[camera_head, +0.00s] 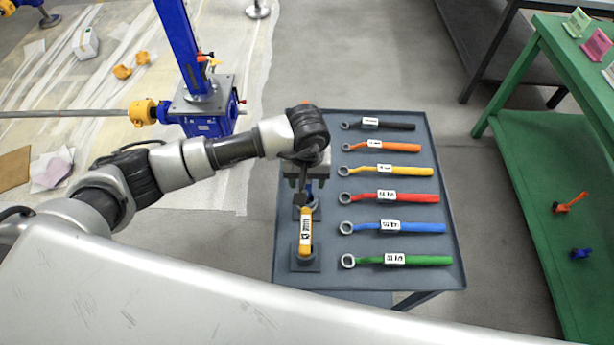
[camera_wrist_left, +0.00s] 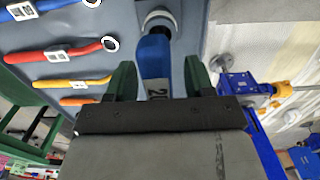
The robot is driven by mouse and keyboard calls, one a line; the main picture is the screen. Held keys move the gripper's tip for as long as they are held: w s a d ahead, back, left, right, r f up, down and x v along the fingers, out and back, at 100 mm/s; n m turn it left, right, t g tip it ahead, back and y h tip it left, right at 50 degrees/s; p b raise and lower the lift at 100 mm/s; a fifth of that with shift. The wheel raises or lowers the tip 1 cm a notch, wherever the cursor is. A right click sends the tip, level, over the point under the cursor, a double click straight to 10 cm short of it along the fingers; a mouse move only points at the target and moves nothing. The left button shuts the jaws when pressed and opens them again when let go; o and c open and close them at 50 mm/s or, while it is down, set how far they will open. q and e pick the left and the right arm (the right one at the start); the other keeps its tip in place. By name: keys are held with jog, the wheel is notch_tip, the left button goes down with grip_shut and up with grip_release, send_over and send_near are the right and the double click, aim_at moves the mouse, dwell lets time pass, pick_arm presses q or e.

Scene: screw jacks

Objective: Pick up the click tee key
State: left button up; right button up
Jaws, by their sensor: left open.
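Two upright-stored keys stand in dark square holders at the left side of the grey tray table. One has a yellow handle with a white label (camera_head: 305,228). The other, with a blue handle (camera_head: 309,187), is mostly hidden under my left gripper (camera_head: 304,172). I cannot read which is the click tee key. In the left wrist view, the green fingers of my left gripper (camera_wrist_left: 158,82) are open on both sides of the blue handle (camera_wrist_left: 154,58), which carries a pale label. A round metal end (camera_wrist_left: 158,22) shows beyond it. My right gripper is out of view.
The grey tray table (camera_head: 455,240) holds a column of ring wrenches, including a green one (camera_head: 415,260) and a red one (camera_head: 415,197), right of the holders. A blue screw jack (camera_head: 210,105) stands at left. A green shelf (camera_head: 545,200) stands right, across bare floor.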

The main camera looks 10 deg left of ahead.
pick_arm(q)
jog(key=shift+f, duration=0.2)
grip_shut()
dwell(0.3)
